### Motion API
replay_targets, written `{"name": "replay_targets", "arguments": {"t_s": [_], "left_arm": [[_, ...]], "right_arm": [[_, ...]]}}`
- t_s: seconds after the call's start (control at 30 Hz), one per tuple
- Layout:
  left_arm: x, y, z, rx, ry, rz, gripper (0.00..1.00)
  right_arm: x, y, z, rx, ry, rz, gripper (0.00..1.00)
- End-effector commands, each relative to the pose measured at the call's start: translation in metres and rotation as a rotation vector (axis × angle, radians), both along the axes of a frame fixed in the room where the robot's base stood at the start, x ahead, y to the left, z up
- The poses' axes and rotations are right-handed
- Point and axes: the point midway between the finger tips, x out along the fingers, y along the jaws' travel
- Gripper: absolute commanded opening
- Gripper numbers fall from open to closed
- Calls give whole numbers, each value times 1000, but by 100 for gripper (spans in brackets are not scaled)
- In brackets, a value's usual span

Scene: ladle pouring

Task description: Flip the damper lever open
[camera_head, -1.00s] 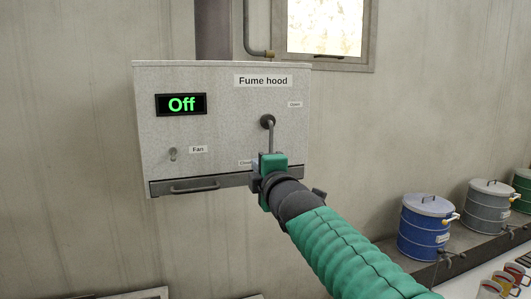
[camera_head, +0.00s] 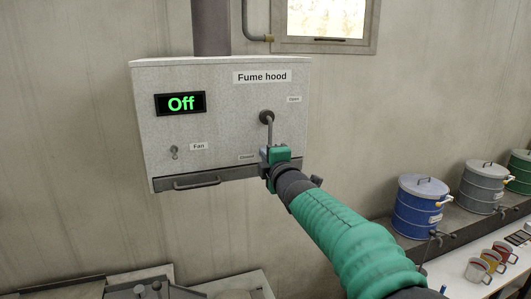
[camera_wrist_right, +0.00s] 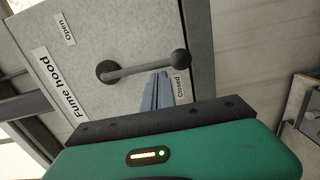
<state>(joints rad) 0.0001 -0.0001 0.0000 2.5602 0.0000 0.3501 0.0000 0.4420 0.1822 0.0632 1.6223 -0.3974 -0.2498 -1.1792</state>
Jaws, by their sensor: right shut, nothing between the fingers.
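The damper lever (camera_head: 269,132) is a grey rod on a dark round pivot on the front of the fume hood (camera_head: 222,130). It hangs down, its lower end hidden by my right gripper (camera_head: 270,154) in the head view. In the right wrist view the lever (camera_wrist_right: 145,67) shows whole, with a dark ball knob near the "Closed" label (camera_wrist_right: 180,88). My right gripper (camera_wrist_right: 156,93) is shut and empty, its fingertips beside the rod close to the knob. I cannot tell whether they touch it. My left gripper is not in view.
The "Open" label (camera_head: 293,99) is at the hood's upper right. The display (camera_head: 180,103) reads "Off", above a small fan switch (camera_head: 174,152). A drawer-like handle (camera_head: 196,184) runs along the bottom. Blue (camera_head: 421,207) and grey drums stand on a shelf at right.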

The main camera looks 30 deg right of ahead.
Motion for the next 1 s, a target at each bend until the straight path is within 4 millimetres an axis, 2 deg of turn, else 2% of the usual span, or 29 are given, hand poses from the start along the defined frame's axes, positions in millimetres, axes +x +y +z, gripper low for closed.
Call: {"name": "replay_targets", "arguments": {"t_s": [0.67, 1.0], "left_arm": [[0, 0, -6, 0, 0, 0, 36], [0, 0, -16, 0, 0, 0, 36]], "right_arm": [[-4, -10, -1, -104, 23, -3, 0], [-8, -26, -4, -278, 66, -3, 0]]}}
